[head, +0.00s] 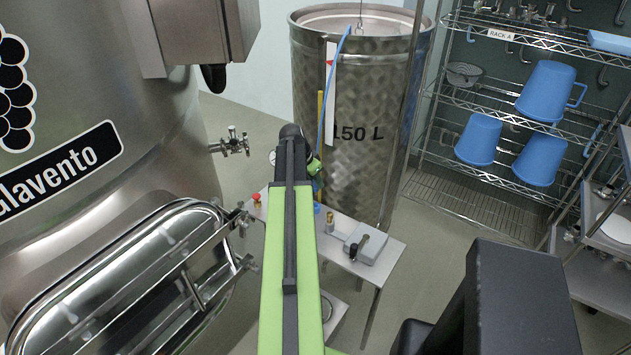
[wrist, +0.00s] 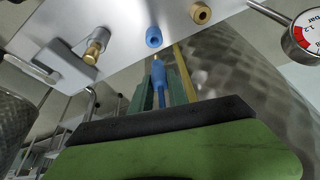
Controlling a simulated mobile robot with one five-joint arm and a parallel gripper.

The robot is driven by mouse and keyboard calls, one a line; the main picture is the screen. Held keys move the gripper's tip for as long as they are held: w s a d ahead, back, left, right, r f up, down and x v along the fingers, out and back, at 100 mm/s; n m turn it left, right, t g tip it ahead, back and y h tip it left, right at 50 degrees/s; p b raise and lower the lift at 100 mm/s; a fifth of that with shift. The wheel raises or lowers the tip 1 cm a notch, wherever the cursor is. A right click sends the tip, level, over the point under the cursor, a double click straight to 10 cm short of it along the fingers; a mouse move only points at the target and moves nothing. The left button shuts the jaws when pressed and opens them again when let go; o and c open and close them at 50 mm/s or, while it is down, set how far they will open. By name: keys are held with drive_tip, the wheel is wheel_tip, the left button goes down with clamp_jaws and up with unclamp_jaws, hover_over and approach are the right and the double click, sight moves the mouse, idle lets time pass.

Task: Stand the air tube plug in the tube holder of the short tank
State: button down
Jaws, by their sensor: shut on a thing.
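The air tube plug (wrist: 158,73) is blue with a pale tip and sits between the fingers of my gripper (wrist: 166,86) in the wrist view. My gripper is shut on it. In the wrist view the plug's tip points at a blue socket (wrist: 153,37) on the steel stand, with a small gap seen between them. In the head view my gripper (head: 315,168) is mostly hidden behind my arm, in front of the short tank (head: 365,130) marked 150 L. The blue air tube (head: 335,75) runs from the tank's top down to it. I cannot tell which part is the tube holder.
The small steel stand (head: 385,250) carries a brass fitting (head: 330,222), a grey box with a black lever (head: 370,243) and a red knob (head: 257,198). A pressure gauge (wrist: 303,35) is close at the right. The large vat (head: 120,200) fills the left; a rack (head: 490,100) stands right.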

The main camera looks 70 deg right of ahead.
sight(316, 190)
drive_tip(key=shift+f+b, duration=1.7)
drive_tip(key=shift+f, duration=0.4)
drive_tip(key=shift+f+b, duration=0.4)
drive_tip(key=shift+f+b, duration=1.25)
drive_tip(key=c, duration=1.2)
unclamp_jaws()
drive_tip(key=shift+r, duration=0.1)
drive_tip(key=p+v, duration=1.6)
drive_tip(key=v, duration=0.1)
drive_tip(key=shift+r, duration=0.15)
